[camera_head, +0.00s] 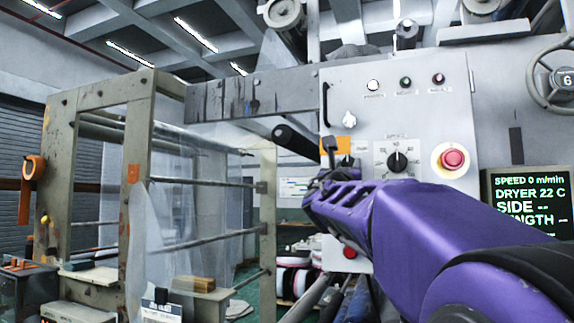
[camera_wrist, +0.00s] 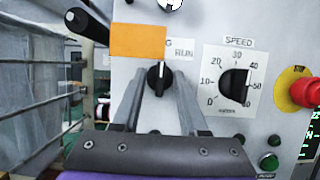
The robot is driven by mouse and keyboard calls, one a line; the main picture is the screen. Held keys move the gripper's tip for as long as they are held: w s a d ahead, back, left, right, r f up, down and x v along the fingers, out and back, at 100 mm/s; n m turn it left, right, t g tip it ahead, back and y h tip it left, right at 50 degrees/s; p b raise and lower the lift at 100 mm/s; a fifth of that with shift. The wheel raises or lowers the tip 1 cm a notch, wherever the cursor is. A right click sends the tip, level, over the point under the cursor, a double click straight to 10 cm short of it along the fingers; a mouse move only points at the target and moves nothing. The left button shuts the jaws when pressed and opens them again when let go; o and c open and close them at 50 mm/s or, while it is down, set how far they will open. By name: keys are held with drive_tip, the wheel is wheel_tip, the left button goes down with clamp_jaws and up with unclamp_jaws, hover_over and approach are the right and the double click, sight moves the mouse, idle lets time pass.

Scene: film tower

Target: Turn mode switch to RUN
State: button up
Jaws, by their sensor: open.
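The mode switch (camera_wrist: 158,79) is a black rotary knob on the light grey control panel (camera_wrist: 214,28). The RUN label (camera_wrist: 184,50) is above and right of it. An orange tag (camera_wrist: 138,41) covers most of the label at its upper left. The knob's pale pointer mark looks close to straight up. My gripper (camera_wrist: 160,88) is open, with one finger on each side of the knob in the wrist view. I cannot tell whether either finger touches it. In the head view my gripper (camera_head: 338,164) is at the panel's left part and partly hides the switch.
Right of the switch is the SPEED dial (camera_wrist: 234,83), then a red emergency button (camera_wrist: 305,91). Green buttons (camera_wrist: 270,162) sit below. A dark bar (camera_head: 296,139) juts out left of the panel. A grey frame rack (camera_head: 140,150) stands at left.

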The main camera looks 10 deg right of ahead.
clamp_jaws()
drive_tip(key=shift+m, duration=0.4)
drive_tip(key=m+g+h, duration=0.1)
drive_tip(key=m, duration=0.1)
drive_tip(key=m+g+h+b, duration=0.1)
drive_tip(key=m, duration=0.2)
drive_tip(key=shift+a+b, duration=0.15)
drive_tip(key=shift+b, duration=0.15)
drive_tip(key=m+g, duration=0.1)
drive_tip(key=m, duration=0.2)
drive_tip(key=m+g+h, duration=0.1)
drive_tip(key=m+g, duration=0.1)
drive_tip(key=m, duration=0.1)
drive_tip(key=shift+r+m+h, duration=0.15)
drive_tip(key=shift+m+h, duration=0.15)
drive_tip(key=shift+m, duration=0.3)
unclamp_jaws()
